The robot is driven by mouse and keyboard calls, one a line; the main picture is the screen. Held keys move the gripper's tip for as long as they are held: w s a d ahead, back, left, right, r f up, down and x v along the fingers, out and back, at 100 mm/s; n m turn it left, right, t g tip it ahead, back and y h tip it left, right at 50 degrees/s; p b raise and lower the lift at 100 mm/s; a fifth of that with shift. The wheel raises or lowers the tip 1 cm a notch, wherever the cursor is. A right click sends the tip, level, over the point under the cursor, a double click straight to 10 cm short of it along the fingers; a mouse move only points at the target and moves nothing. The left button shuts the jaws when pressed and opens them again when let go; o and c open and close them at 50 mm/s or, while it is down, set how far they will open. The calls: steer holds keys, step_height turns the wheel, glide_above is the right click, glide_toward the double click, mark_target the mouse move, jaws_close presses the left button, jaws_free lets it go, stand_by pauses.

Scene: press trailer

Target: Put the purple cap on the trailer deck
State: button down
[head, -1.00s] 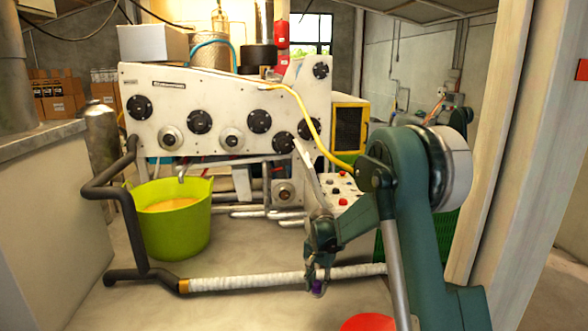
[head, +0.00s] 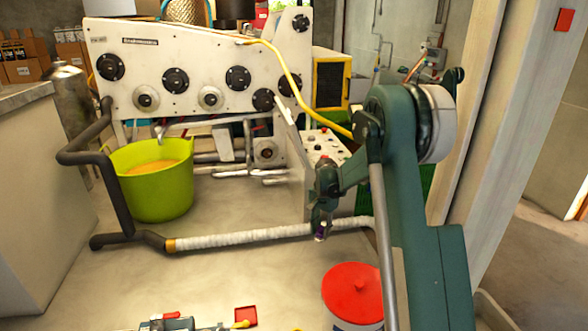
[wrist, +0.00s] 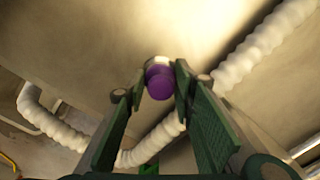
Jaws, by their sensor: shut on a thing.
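The purple cap (wrist: 160,82) is held between the fingertips of my gripper (wrist: 157,88) in the wrist view. A pale part shows at the cap's far side. In the head view my gripper (head: 321,232) hangs near the white wrapped hose, with a small purple spot of the cap (head: 321,237) at its tip. The cap is in the air, above the floor. I cannot make out a trailer deck for certain in either view.
A red-lidded bucket (head: 354,290) stands at the front, right of centre. Valves and fittings (head: 180,323) show at the bottom edge. A green tub (head: 152,185) stands left, before the white machine (head: 180,62). A white wrapped hose (head: 240,237) crosses the floor.

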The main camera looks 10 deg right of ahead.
steer(key=shift+f+b, duration=0.6)
steer(key=shift+f, duration=2.55)
steer(key=shift+f, duration=0.1)
steer(key=shift+f+b, duration=0.35)
steer(key=shift+f, duration=1.4)
steer(key=shift+f, duration=0.15)
steer(key=c, duration=1.9)
jaws_free()
steer(key=shift+c, duration=0.2)
step_height(320, 180, up, 12)
steer(key=shift+s+d+r+p, duration=0.1)
steer(key=shift+r+p, duration=0.05)
steer(key=shift+p, duration=0.85)
